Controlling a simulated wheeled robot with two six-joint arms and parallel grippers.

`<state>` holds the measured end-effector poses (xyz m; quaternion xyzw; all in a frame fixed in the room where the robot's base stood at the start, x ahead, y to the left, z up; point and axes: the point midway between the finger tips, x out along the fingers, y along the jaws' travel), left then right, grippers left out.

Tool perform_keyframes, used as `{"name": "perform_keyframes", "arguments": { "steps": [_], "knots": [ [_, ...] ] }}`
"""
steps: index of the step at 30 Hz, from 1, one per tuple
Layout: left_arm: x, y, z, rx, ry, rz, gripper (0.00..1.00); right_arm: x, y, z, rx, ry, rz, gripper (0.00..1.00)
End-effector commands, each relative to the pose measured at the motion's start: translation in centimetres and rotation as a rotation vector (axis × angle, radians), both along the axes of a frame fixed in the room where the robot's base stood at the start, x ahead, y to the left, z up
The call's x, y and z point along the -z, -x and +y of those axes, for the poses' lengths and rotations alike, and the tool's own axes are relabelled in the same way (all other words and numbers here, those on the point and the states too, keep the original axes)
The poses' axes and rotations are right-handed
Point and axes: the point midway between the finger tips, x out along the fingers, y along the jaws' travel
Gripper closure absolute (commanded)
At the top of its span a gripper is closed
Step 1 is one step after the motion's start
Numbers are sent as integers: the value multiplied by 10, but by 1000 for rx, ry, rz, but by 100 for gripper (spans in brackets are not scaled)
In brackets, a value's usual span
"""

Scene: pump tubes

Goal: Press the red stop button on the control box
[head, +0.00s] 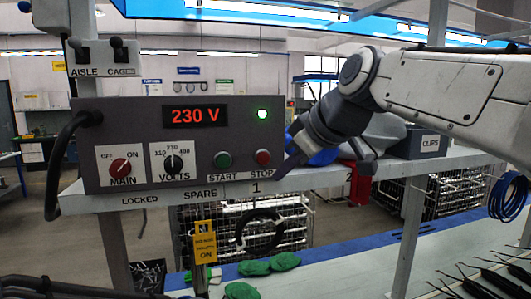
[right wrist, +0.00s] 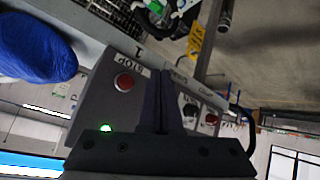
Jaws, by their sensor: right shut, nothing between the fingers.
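The grey control box (head: 180,140) stands on a shelf, with a lit 230 V display and a lit green lamp (head: 262,114). Its red stop button (head: 263,157) sits at the lower right of its face, right of the green start button (head: 223,160). My right gripper (head: 283,172) is shut and empty, its tips close to the box's lower right corner, just right of the stop button. In the right wrist view, the shut fingers (right wrist: 160,98) lie right of the red stop button (right wrist: 124,82). I cannot tell whether they touch the box. My left gripper is not in view.
The red main knob (head: 121,166) and volts knob (head: 173,162) share the box's face. A blue object (head: 318,157) lies behind my right gripper. A red item (head: 358,185) and a clips bin (head: 425,143) are farther right. Green items (head: 254,268) lie below.

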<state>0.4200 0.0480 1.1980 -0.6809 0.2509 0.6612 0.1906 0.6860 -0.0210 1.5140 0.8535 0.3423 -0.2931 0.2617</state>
Motion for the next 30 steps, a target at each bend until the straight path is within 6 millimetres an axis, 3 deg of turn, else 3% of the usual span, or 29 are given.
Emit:
{"name": "perform_keyframes", "arguments": {
  "steps": [11, 30],
  "knots": [
    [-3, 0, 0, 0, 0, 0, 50, 0, -4, 2, 0, 0, 3, 100],
    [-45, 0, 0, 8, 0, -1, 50, 0, -76, 25, 0, -1, 4, 100]
  ]
}}
